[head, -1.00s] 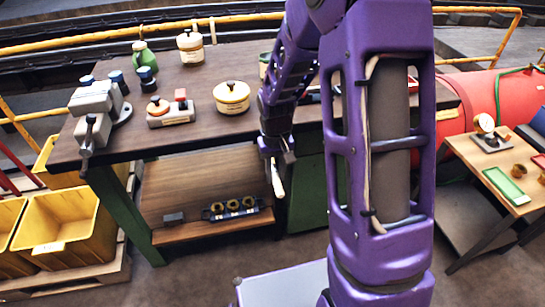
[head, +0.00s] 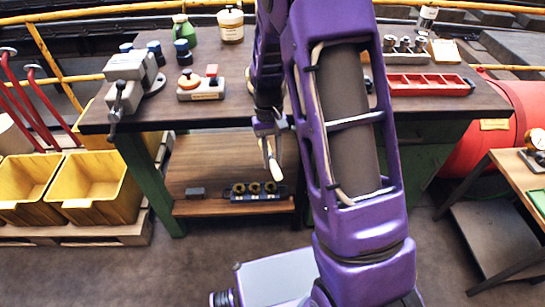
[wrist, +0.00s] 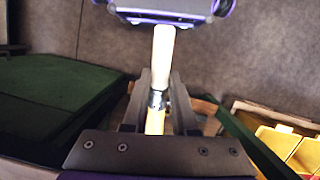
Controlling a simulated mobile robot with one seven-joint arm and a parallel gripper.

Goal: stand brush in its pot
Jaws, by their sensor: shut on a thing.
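My gripper (head: 268,137) hangs in front of the workbench's front edge, above the lower shelf. It is shut on the brush (head: 275,168), whose pale end points down. In the wrist view the brush (wrist: 163,48) lies between the two fingers (wrist: 160,103), with a pale rounded length beyond them, a metal band and a yellowish part nearer the palm. A cream jar (head: 230,27) stands at the back of the bench. I cannot tell whether it is the brush's pot. My arm hides part of the bench top.
The workbench (head: 222,115) carries a grey vice (head: 130,80), a switch block (head: 200,86), green and dark blue bottles and a red tray (head: 430,84). Bearing rings (head: 240,188) sit on the lower shelf. Yellow bins (head: 95,188) stand left, a small table (head: 520,165) right.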

